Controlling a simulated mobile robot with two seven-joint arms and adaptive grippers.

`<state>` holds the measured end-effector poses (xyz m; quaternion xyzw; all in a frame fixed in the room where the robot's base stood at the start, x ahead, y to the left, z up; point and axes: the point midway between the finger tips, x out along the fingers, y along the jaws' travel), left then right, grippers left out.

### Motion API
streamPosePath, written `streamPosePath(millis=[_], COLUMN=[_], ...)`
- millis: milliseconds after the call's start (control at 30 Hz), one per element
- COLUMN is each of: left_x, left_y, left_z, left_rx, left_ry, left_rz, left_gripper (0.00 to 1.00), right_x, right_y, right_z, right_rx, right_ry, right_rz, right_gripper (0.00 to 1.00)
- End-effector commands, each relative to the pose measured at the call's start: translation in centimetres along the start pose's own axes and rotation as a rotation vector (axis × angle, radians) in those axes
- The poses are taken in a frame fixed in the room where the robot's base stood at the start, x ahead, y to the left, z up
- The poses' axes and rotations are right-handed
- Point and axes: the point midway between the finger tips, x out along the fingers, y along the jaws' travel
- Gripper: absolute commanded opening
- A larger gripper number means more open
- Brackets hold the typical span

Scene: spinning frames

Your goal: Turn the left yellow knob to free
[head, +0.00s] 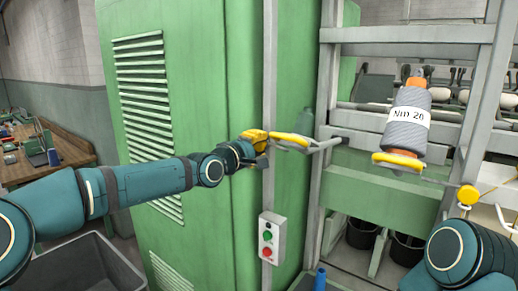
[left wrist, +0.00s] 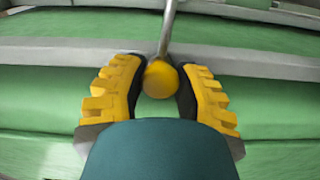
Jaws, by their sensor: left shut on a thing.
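The left yellow knob (left wrist: 160,79) is a round ball on the end of a thin grey rod (left wrist: 168,30). In the left wrist view it sits between the two yellow ridged fingers of my left gripper (left wrist: 155,90), which is shut on it. In the head view my left gripper (head: 285,141) is at the machine's front, by the end of the grey rod (head: 328,145); I cannot tell the knob from the yellow fingers there. Another yellow knob (head: 468,195) stands at the right, apart from any gripper. My right gripper is not in view; only part of my right arm shows.
A grey bobbin (head: 406,121) labelled "Nm 20" with a yellow disc below it is right of the rod. A green cabinet (head: 180,45) stands behind my left arm. A box with green and red buttons (head: 272,238) is below. Grey posts (head: 482,100) frame the machine.

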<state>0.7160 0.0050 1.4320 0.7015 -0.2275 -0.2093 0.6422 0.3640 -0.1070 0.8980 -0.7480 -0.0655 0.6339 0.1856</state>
Motion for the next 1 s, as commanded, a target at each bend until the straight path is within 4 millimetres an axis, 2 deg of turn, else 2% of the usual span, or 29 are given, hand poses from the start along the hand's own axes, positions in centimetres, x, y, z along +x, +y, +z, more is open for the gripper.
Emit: streamPosePath(millis=[100,300,667,700,767,800,1000], left_x=[0.0,0.0,0.0,0.0,0.0,0.0,0.0], left_y=[-0.3,-0.2,0.0,0.0,0.0,0.0,0.0], left_z=[0.0,0.0,0.0,0.0,0.0,0.0,0.0], left_rx=[0.110,0.255,0.286,0.286,0.286,0.285,0.285], left_ry=[0.001,0.000,0.000,0.000,0.000,0.000,0.000], left_rz=[0.003,0.001,0.000,0.000,0.000,0.000,0.001], left_gripper=[0.00,0.00,0.00,0.40,0.61,0.67,0.67], right_x=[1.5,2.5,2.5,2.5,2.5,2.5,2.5], right_y=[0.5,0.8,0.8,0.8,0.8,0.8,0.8], right_z=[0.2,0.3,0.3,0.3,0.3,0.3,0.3], right_rx=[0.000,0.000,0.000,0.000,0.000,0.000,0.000], right_ry=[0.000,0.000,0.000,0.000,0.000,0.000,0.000], right_rz=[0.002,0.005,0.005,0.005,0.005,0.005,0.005], right_gripper=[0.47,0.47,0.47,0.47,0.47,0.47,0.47])
